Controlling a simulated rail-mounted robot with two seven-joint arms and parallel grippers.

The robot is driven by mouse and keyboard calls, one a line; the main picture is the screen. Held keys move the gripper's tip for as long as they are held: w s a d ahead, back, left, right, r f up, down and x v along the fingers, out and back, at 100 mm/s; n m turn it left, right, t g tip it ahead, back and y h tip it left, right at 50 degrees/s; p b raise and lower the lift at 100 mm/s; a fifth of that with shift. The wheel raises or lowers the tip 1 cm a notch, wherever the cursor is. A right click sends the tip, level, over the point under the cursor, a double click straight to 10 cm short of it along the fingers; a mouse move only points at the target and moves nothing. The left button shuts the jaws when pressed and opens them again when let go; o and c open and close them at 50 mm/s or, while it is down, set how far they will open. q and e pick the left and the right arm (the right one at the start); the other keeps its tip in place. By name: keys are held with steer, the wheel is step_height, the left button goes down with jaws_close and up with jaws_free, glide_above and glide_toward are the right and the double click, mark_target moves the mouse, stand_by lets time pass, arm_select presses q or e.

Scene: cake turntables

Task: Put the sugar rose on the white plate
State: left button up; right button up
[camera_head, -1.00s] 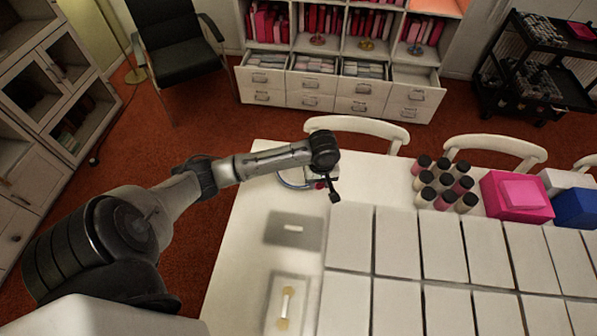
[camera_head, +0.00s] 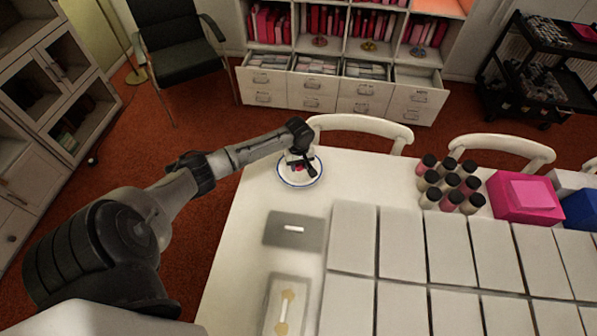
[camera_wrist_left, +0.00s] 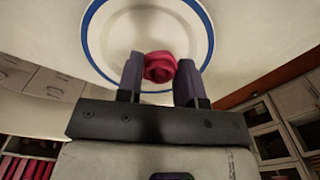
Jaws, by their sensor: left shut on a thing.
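The sugar rose (camera_wrist_left: 160,66) is deep pink and sits between the two fingers of my left gripper (camera_wrist_left: 160,78), which is shut on it in the left wrist view. The white plate (camera_wrist_left: 110,45) with a blue rim lies beyond the rose in that view. In the head view, the plate (camera_head: 311,181) lies at the far left part of the table, and my left gripper (camera_head: 301,168) is over it with a bit of the pink rose showing. I cannot tell whether the rose touches the plate. My right gripper is not in view.
A grey mat (camera_head: 280,232) and a tray with a gold-ended tool (camera_head: 287,297) lie nearer on the white table. Rows of white boxes (camera_head: 400,240) fill the right. Several bottles (camera_head: 450,185) and a pink box (camera_head: 522,195) stand behind them. A white chair (camera_head: 360,125) is at the far edge.

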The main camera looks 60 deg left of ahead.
mark_target(299, 175)
arm_select(q)
steer(key=shift+w+a+f, duration=0.1)
steer(key=shift+a+f, duration=0.1)
steer(key=shift+a, duration=0.1)
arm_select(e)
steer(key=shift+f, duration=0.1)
arm_select(q)
step_height(299, 175, down, 4)
steer(key=shift+r+b, duration=0.2)
steer(key=shift+b, duration=0.45)
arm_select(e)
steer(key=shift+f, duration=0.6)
arm_select(q)
steer(key=shift+f, duration=0.15)
steer(key=o, duration=0.9)
steer(key=shift+f, duration=0.15)
